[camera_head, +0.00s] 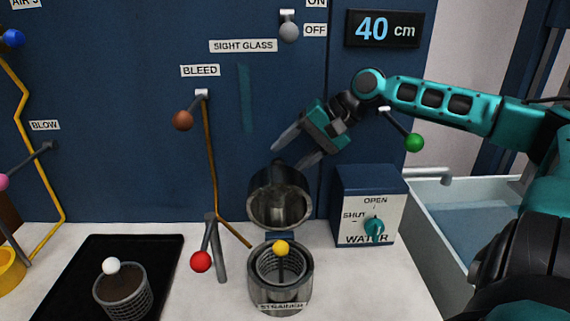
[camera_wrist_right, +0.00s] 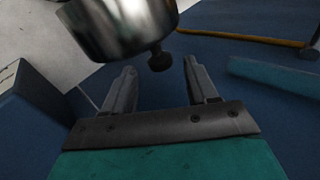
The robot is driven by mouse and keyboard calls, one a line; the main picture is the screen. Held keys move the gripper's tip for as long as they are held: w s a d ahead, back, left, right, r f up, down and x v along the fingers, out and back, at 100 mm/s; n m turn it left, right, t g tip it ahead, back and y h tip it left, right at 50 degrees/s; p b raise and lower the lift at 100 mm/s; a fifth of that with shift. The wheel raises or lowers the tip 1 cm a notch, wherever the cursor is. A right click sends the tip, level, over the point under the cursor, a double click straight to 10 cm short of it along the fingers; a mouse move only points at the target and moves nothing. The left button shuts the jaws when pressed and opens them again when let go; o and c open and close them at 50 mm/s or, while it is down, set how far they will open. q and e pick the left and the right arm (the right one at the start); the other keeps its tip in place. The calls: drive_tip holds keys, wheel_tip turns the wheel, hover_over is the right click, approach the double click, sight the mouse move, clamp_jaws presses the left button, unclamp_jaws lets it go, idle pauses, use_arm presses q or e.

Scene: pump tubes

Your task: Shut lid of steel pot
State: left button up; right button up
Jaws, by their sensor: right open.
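The steel pot (camera_head: 252,287) stands on the white counter behind the STRAINER label, holding a mesh strainer (camera_head: 268,267) with a yellow ball knob (camera_head: 281,247). Its steel lid (camera_head: 279,212) is swung up and open at the back of the pot, its hollow inside facing forward. My right gripper (camera_head: 294,153) is open and empty, just above and behind the raised lid. In the right wrist view the lid (camera_wrist_right: 115,25) and a dark knob (camera_wrist_right: 159,60) lie just beyond the open fingers (camera_wrist_right: 160,78). My left gripper is not in view.
The WATER box (camera_head: 370,205) with a teal knob stands right of the pot. A red-ball lever (camera_head: 201,261) is at its left. A black tray (camera_head: 75,270) holds a mesh basket (camera_head: 122,291) at left. A blue panel (camera_head: 130,130) rises behind; a sink (camera_head: 440,225) is at right.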

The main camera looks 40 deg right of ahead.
sight(279, 191)
drive_tip(key=shift+b+x, duration=0.55)
drive_tip(key=shift+x, duration=0.8)
drive_tip(key=shift+c, duration=0.4)
clamp_jaws()
